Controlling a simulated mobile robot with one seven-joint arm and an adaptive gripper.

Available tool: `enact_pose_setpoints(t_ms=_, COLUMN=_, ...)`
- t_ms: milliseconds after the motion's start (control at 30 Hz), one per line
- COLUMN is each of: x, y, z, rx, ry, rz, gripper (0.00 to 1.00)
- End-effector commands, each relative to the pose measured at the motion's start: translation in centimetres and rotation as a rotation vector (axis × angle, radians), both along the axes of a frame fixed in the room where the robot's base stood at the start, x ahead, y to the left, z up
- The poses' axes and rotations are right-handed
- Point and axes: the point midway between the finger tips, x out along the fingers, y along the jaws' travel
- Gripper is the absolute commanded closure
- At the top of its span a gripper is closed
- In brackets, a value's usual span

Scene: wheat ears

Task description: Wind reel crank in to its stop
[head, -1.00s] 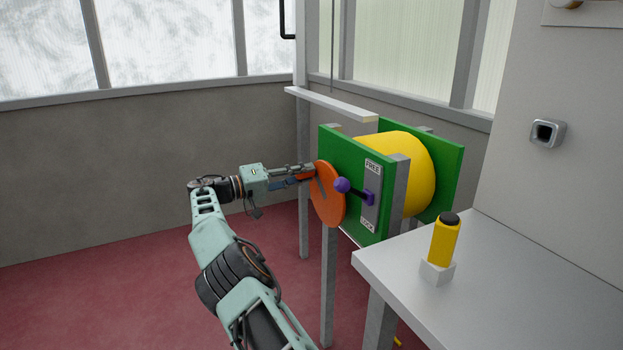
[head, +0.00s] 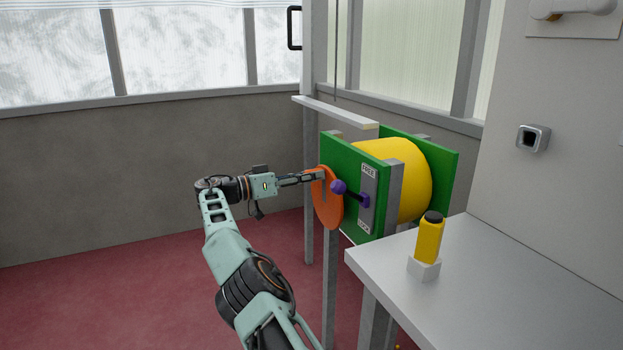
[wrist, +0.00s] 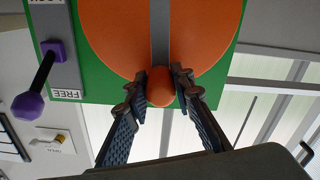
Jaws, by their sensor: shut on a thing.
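The reel has a yellow drum (head: 408,185) between two green side plates (head: 374,225). On its near side is an orange crank disc (head: 329,212) with a grey bar (head: 324,186) across it. My gripper (head: 318,174) is at the upper part of the disc. In the wrist view my gripper (wrist: 160,84) is shut on the orange crank handle (wrist: 162,90), with a finger on each side. The handle is mostly hidden in the head view. A purple-knobbed lever (head: 339,187) sticks out beside a FREE/LOCK plate (head: 367,182); its exact setting is unclear.
A grey table (head: 470,275) stands at the right, with a yellow black-topped cylinder (head: 429,240) in a white holder (head: 424,267). A white shelf bar (head: 335,112) is above the reel. A wall socket (head: 533,138) is at right. The floor at left is clear.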

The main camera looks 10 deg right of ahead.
Motion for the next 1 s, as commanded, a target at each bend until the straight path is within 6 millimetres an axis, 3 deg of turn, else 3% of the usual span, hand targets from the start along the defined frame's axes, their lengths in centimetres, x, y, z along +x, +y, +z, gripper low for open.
enact_pose_setpoints(t_ms=733, x=-0.14, y=-0.06, z=-0.01, rx=0.017, ry=-0.088, rz=-0.005, gripper=1.00)
enact_pose_setpoints(t_ms=767, x=-0.14, y=-0.06, z=-0.01, rx=0.017, ry=-0.088, rz=-0.005, gripper=0.76)
enact_pose_setpoints(t_ms=900, x=-0.10, y=-0.05, z=-0.01, rx=0.017, ry=-0.087, rz=-0.004, gripper=0.60)
enact_pose_setpoints(t_ms=1000, x=-0.08, y=-0.05, z=-0.01, rx=0.017, ry=-0.087, rz=-0.003, gripper=0.60)
